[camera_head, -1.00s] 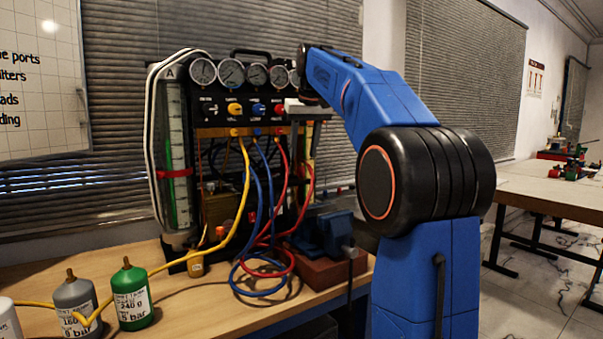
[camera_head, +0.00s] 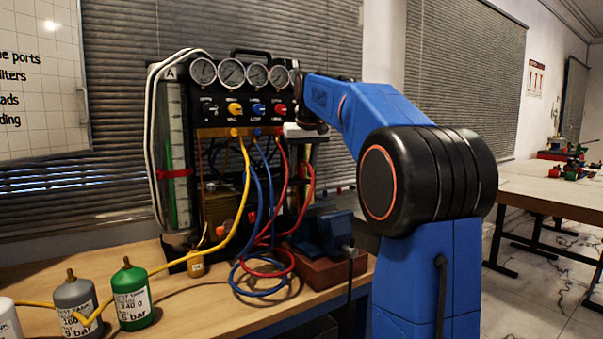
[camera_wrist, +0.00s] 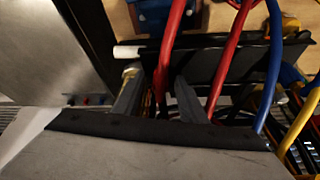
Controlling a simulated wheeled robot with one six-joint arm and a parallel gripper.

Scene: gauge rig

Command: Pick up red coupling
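Red hoses (camera_head: 313,178) hang from the right end of the gauge rig's brass manifold (camera_head: 215,132). I cannot pick out the red coupling itself; its place at the manifold's right end is largely covered by my gripper (camera_head: 302,150). In the wrist view my gripper (camera_wrist: 158,98) is open, with two grey fingers apart. One red hose (camera_wrist: 168,45) runs down toward the gap between the fingers, and I cannot tell whether it touches them. A second red hose (camera_wrist: 231,60) passes right of the right finger.
Blue hoses (camera_head: 258,190) and a yellow hose (camera_head: 244,180) hang close by on the left. A blue vise (camera_head: 330,230) stands below on a red-brown block. A green bottle (camera_head: 131,300) and a grey bottle (camera_head: 76,305) stand at the bench's front left.

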